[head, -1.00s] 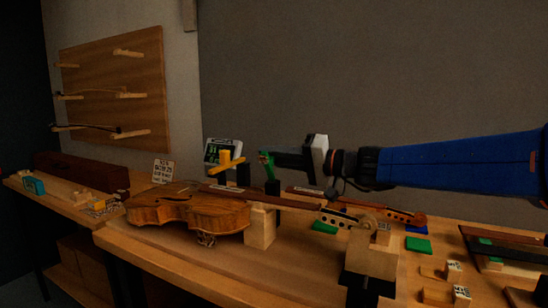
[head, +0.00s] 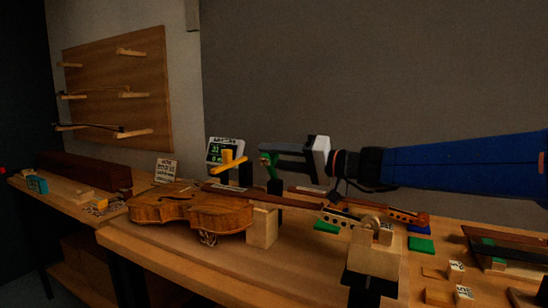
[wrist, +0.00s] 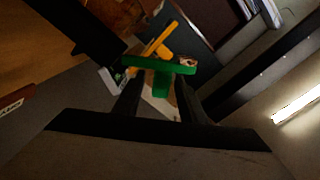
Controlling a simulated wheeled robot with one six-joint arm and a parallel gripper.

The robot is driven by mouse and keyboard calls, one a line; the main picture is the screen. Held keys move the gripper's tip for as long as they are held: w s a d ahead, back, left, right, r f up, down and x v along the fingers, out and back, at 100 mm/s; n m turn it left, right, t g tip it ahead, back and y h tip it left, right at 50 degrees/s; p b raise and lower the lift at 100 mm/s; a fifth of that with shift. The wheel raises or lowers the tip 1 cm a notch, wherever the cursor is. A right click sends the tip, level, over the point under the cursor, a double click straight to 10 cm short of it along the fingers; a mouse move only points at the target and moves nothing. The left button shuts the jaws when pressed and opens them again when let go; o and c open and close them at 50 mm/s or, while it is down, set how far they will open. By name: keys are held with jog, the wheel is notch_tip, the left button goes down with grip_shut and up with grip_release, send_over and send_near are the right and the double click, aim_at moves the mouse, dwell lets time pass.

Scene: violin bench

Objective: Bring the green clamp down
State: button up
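The green clamp (head: 267,161) stands upright above a dark post (head: 274,187) behind the violin neck. It also shows in the wrist view (wrist: 160,66), with its bar across the fingertips and its stem between them. My gripper (head: 279,150) reaches in from the right at the clamp. Its two fingers (wrist: 158,98) look apart, with gaps beside the green stem. I cannot tell whether either finger touches the clamp.
A yellow clamp (head: 230,160) stands just left of the green one, before a small display (head: 218,146). A violin (head: 190,210) lies below on the bench, its neck by a wooden block (head: 262,228). Green pads (head: 421,245) lie to the right.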

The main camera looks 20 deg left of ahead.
jog(key=s+d, duration=0.1)
jog(key=d, duration=1.6)
jog(key=shift+s+d, duration=0.2)
